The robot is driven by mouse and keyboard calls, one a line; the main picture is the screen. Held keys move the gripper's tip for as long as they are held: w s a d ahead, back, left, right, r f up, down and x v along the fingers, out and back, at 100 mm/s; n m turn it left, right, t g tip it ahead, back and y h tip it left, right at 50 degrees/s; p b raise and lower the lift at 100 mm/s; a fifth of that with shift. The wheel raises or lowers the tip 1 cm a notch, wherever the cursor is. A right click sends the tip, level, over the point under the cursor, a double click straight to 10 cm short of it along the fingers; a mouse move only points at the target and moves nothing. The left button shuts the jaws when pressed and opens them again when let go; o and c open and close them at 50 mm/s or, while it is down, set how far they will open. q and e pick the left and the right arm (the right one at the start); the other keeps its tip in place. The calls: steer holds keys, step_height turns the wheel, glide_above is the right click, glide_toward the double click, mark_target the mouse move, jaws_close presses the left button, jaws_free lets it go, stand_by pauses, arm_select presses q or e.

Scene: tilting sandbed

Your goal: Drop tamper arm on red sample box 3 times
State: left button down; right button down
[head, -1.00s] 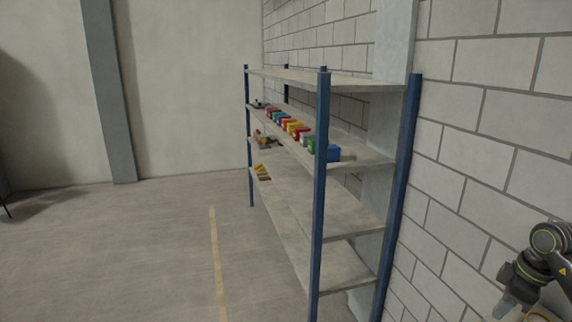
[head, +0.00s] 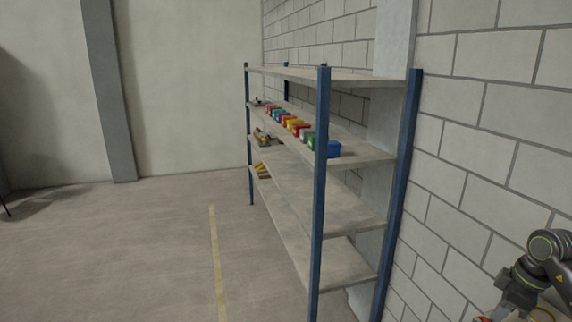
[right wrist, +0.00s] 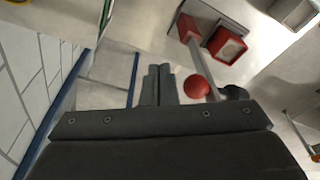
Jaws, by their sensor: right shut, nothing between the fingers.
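The red sample box (right wrist: 227,46) shows at the top of the right wrist view, with pale fill inside its open top. Beside it on the left is a red block (right wrist: 188,27) at the end of a grey bar, which looks like the tamper arm (right wrist: 204,62). A red ball (right wrist: 197,88) sits near the bar's lower end. My right gripper (right wrist: 158,70) is shut and empty, left of the ball and apart from it in the picture. In the head view my right gripper (head: 498,311) is at the lower right corner. My left gripper is not in view.
A shelf rack with blue posts (head: 319,200) stands in the middle of the head view, holding several coloured bins (head: 297,128). A block wall (head: 460,130) is behind it. The floor (head: 120,250) to the left is clear.

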mark_target(480, 320)
steer(key=shift+s+a+p, duration=0.3)
steer(key=shift+a+p, duration=0.1)
steer(key=shift+a, duration=0.65)
steer(key=shift+s+a+p, duration=0.35)
steer(key=shift+a, duration=0.7)
steer(key=shift+s+a+p, duration=0.3)
steer(key=shift+a+p, duration=0.1)
steer(key=shift+a, duration=0.65)
step_height(480, 320, up, 6)
steer(key=p, duration=0.5)
steer(key=shift+r, duration=1)
